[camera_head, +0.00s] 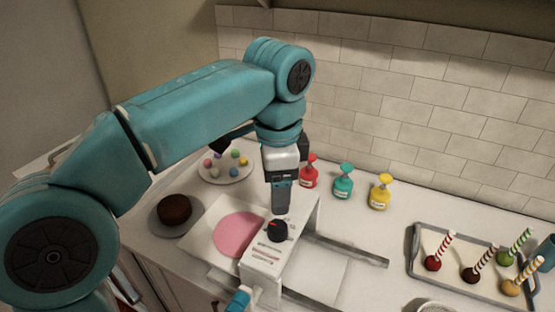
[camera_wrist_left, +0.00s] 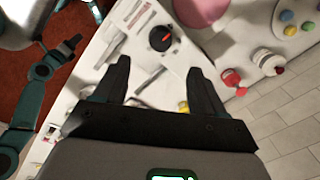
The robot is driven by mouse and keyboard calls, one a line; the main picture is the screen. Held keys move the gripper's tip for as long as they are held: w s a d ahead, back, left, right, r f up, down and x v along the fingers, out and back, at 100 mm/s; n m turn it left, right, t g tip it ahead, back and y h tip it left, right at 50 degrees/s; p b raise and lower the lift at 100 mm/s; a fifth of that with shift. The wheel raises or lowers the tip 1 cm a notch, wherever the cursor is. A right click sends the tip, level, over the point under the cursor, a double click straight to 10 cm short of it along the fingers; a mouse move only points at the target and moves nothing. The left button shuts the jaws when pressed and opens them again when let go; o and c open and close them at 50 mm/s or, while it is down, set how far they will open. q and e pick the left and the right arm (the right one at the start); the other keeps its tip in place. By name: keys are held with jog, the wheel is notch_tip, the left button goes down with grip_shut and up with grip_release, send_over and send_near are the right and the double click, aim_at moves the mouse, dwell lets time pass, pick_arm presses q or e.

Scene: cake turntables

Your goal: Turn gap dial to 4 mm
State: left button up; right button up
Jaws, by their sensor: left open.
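The dial (camera_head: 278,231) is a round black knob with a red mark, on top of a white machine (camera_head: 262,262). It also shows in the left wrist view (camera_wrist_left: 160,39), beyond the fingertips. The scale marks beside it are too small to read. My left gripper (camera_head: 280,208) points down just above and behind the dial in the head view. In the wrist view its two dark fingers (camera_wrist_left: 159,68) are apart with nothing between them. A dark teal jointed limb of mine (camera_wrist_left: 40,72) shows at the left there; whether it ends in my right gripper is unclear.
A pink disc (camera_head: 238,236) lies left of the dial. A chocolate cake (camera_head: 174,208) and a plate with coloured balls (camera_head: 228,176) are farther left. Red (camera_head: 308,176), teal (camera_head: 343,188) and yellow (camera_head: 380,198) bottles stand behind. A tray (camera_head: 445,285) with striped-stick treats is right.

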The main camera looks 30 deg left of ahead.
pick_arm(q)
notch_tip(320, 180, up, 5)
jog(key=shift+s+d+f+p, duration=0.1)
jog(key=shift+p, duration=0.3)
dwell(0.4)
